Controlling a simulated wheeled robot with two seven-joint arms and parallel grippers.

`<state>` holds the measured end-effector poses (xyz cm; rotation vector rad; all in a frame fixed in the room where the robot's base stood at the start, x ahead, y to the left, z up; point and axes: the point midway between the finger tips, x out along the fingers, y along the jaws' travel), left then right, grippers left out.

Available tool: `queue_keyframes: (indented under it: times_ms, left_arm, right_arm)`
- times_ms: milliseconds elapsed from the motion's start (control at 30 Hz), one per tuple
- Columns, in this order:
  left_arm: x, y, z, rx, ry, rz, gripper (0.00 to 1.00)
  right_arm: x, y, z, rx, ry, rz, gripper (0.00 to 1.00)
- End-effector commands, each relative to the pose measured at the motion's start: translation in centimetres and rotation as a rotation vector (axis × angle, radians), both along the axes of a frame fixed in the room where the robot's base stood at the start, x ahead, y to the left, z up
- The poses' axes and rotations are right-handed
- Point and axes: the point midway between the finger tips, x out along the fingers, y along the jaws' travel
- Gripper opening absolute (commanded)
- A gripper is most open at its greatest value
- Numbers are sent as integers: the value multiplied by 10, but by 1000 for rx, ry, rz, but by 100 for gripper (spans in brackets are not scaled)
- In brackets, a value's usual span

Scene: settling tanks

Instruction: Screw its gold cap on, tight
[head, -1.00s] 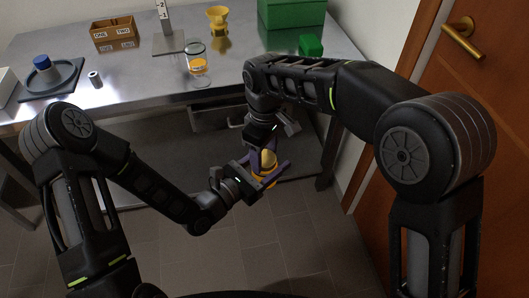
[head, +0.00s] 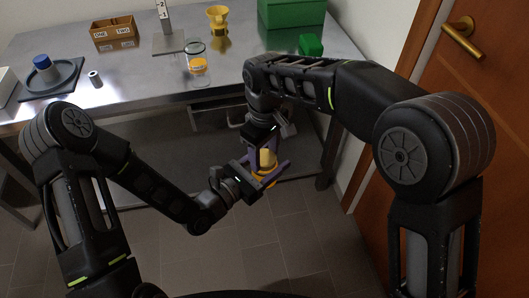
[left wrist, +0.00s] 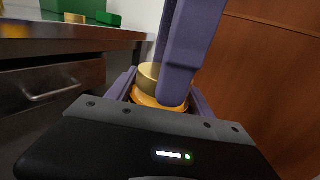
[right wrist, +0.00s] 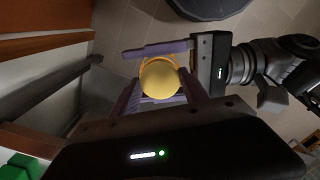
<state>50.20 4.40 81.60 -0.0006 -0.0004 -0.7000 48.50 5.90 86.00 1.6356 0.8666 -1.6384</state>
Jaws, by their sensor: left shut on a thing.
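My left gripper (head: 262,176) is shut on a jar with orange contents (left wrist: 146,100), held in the air in front of the table. The jar also shows in the head view (head: 265,181), partly hidden by the fingers. The gold cap (right wrist: 160,80) sits on top of the jar; it shows in the left wrist view (left wrist: 147,76) too. Whether its thread is tight cannot be seen. My right gripper (right wrist: 161,80) is above, its purple fingers on either side of the cap. Whether they press on the cap or stand slightly apart from it is unclear.
The metal table (head: 125,70) carries a glass jar with orange contents (head: 196,63), a yellow funnel-like piece (head: 218,18), a labelled box (head: 114,33), a dark tray (head: 52,78) and green boxes (head: 292,13). A wooden door (head: 445,110) stands at the right.

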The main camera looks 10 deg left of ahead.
Motion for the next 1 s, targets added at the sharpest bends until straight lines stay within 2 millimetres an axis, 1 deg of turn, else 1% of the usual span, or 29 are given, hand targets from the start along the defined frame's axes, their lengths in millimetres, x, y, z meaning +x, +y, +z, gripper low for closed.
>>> queue_keyframes:
  times_ms: [33, 200, 267, 467, 567, 667, 900, 1000]
  left_arm:
    - [0, 0, 1, -1, -2, -1, 0]
    - [0, 0, 1, -1, -2, -1, 0]
    - [0, 0, 1, -1, -2, -1, 0]
    - [0, 0, 1, -1, -3, -1, 0]
    - [0, 0, 1, -1, -3, 0, 0]
    - [0, 0, 1, -1, -3, 0, 0]
    - [0, 0, 1, -1, -3, 0, 0]
    - [0, 0, 1, -1, -3, 0, 0]
  right_arm:
    - [1, -1, 0, -1, -1, -1, 56]
    - [0, 0, 0, -1, -1, 0, 70]
    - [0, 0, 0, 0, 0, 1, 74]
    - [0, 0, 0, 0, 0, 1, 74]
    - [0, 0, 3, 1, -1, 1, 74]
    - [1, 0, 12, 2, -2, 1, 74]
    - [1, 0, 41, 2, -2, 1, 74]
    - [0, 0, 45, 1, -1, 1, 74]
